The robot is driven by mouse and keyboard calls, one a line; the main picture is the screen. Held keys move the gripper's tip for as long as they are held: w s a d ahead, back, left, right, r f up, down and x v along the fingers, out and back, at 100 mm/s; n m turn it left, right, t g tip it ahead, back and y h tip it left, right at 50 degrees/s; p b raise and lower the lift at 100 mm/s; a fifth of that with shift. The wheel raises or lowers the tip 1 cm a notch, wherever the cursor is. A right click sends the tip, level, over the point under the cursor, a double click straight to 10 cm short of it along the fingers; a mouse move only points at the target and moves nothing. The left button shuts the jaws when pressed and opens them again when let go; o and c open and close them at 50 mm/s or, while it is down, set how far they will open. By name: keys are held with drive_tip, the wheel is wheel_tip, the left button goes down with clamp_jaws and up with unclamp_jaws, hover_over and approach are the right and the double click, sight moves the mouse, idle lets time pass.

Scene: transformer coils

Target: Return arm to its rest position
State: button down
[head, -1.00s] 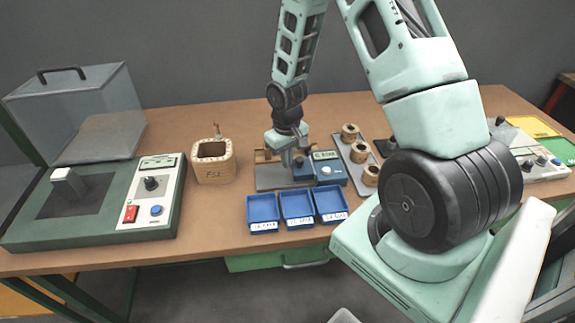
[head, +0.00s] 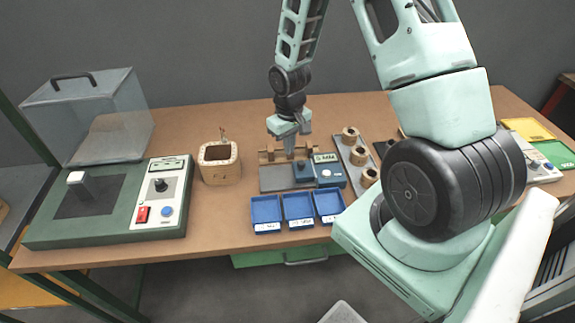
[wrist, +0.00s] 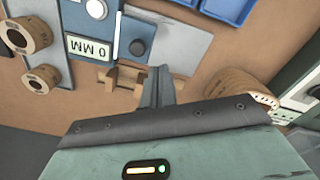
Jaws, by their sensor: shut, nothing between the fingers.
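My gripper (head: 290,148) is shut and empty. In the wrist view the closed fingers (wrist: 155,88) show in front of the fixture's wooden supports (wrist: 124,78), and the fixture's display reads 0 MM.
A square wooden coil former (head: 220,164) stands left of the fixture. Three blue bins (head: 298,224) lie in front. A tray (head: 345,160) with wooden spools is to the right.

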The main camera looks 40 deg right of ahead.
drive_tip(key=shift+a, duration=0.1)
drive_tip(key=s+a+r+n, duration=0.2)
drive_tip(key=s+a+r, duration=0.1)
drive_tip(key=a+r, duration=0.55)
drive_tip(key=s+a+r+n, duration=0.25)
drive_tip(key=a+r, duration=0.25)
drive_tip(key=a, duration=0.6)
drive_tip(key=s+a+r+n, duration=0.2)
drive_tip(key=s+a+r, duration=0.1)
drive_tip(key=s, duration=0.5)
drive_tip(key=s+a+r+n, duration=0.2)
drive_tip(key=s+a, duration=0.3)
drive_tip(key=s, duration=0.3)
drive_tip(key=shift+a+r+y, duration=0.3)
drive_tip(key=shift+a+r, duration=0.1)
drive_tip(key=shift+r, duration=0.3)
